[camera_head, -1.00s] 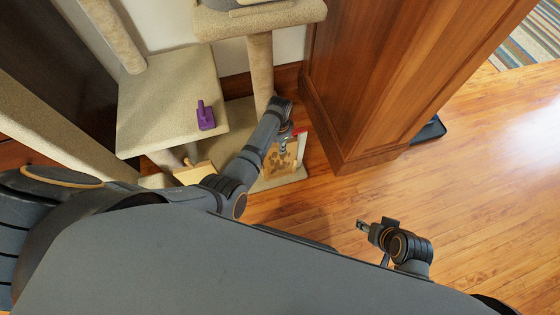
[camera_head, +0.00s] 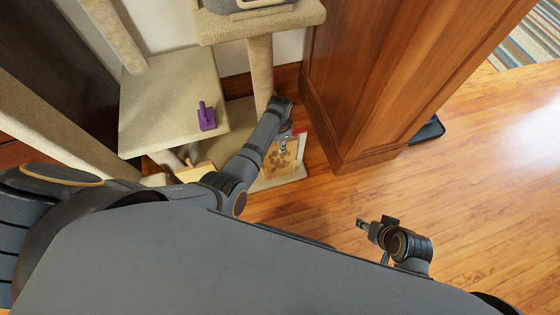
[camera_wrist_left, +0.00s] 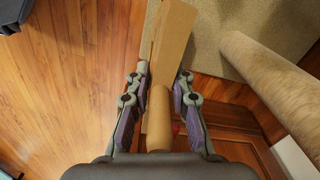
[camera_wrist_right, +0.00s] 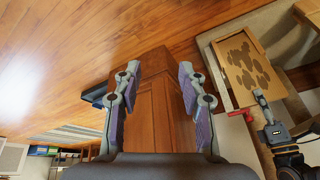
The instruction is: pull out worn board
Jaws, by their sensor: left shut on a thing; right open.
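The worn board (camera_head: 280,160), light wood with brown worn patches, stands tilted at the lower base of the carpeted cat tree. The right wrist view shows its patchy face (camera_wrist_right: 243,62). My left gripper (camera_head: 286,141) is at its upper edge. In the left wrist view the gripper (camera_wrist_left: 157,88) is shut on the board's rounded wooden handle (camera_wrist_left: 158,125), with the board (camera_wrist_left: 174,45) seen nearly edge-on. A red part (camera_wrist_right: 242,113) shows beside the board. My right gripper (camera_head: 364,225) is open and empty above the floor.
A purple tool (camera_head: 206,118) lies on the carpeted platform (camera_head: 165,95). A pale wooden piece (camera_head: 195,172) is below it. A post (camera_head: 260,70) stands behind my left forearm. The wooden cabinet (camera_head: 370,80) rises right of the board. Floor (camera_head: 480,180) at right is clear.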

